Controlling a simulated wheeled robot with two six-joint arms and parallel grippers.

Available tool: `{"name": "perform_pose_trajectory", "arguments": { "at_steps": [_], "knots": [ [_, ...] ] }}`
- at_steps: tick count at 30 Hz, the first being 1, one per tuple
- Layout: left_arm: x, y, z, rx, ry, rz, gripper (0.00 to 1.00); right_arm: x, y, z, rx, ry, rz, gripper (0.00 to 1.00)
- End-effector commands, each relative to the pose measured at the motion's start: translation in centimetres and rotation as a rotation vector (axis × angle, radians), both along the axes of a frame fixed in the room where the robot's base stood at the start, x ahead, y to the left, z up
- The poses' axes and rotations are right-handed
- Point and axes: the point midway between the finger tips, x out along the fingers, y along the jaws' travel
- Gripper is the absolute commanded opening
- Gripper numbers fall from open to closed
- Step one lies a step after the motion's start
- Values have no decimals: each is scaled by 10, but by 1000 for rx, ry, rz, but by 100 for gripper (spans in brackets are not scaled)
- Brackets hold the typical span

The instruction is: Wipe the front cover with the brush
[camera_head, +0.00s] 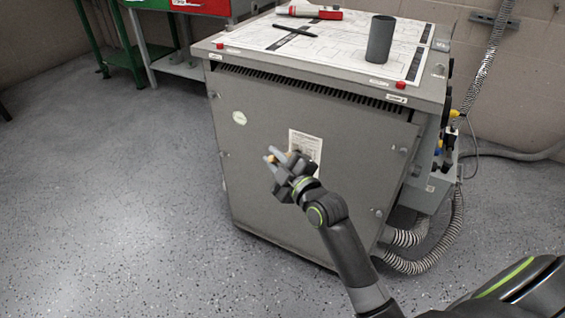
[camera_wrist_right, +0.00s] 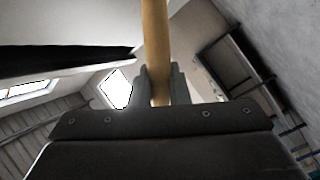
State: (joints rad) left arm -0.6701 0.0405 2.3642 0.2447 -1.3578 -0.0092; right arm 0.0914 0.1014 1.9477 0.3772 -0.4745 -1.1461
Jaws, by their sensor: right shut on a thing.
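The front cover (camera_head: 260,160) is the large grey panel on the front of the transformer cabinet, with a pale oval sticker and a white label on it. My right gripper (camera_head: 277,158) is in front of the middle of the cover, just left of the label. In the right wrist view its jaws (camera_wrist_right: 160,88) are shut on a wooden handle (camera_wrist_right: 155,35), which I take to be the brush. The brush head is not visible in either view, and I cannot tell whether it touches the cover. My left gripper is not in view.
On the cabinet top (camera_head: 345,45) are a dark grey cylinder (camera_head: 380,39), a black pen (camera_head: 295,31) and a red-and-white tool (camera_head: 308,11). Corrugated hoses (camera_head: 430,262) run at the cabinet's right side. A green-framed table (camera_head: 125,55) stands back left. The floor at left is clear.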

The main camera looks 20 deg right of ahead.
Motion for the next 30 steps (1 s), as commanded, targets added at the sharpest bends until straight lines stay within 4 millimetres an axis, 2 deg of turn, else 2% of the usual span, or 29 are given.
{"name": "perform_pose_trajectory", "arguments": {
  "at_steps": [7, 18, 30],
  "knots": [
    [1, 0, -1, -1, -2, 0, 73, 8, 6, 1, -2, -4, 0, 0],
    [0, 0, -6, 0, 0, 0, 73, 31, 26, 1, -2, -3, 0, 0],
    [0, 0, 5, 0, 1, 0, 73, 31, 25, 13, -3, -2, -1, 0]
  ]
}}
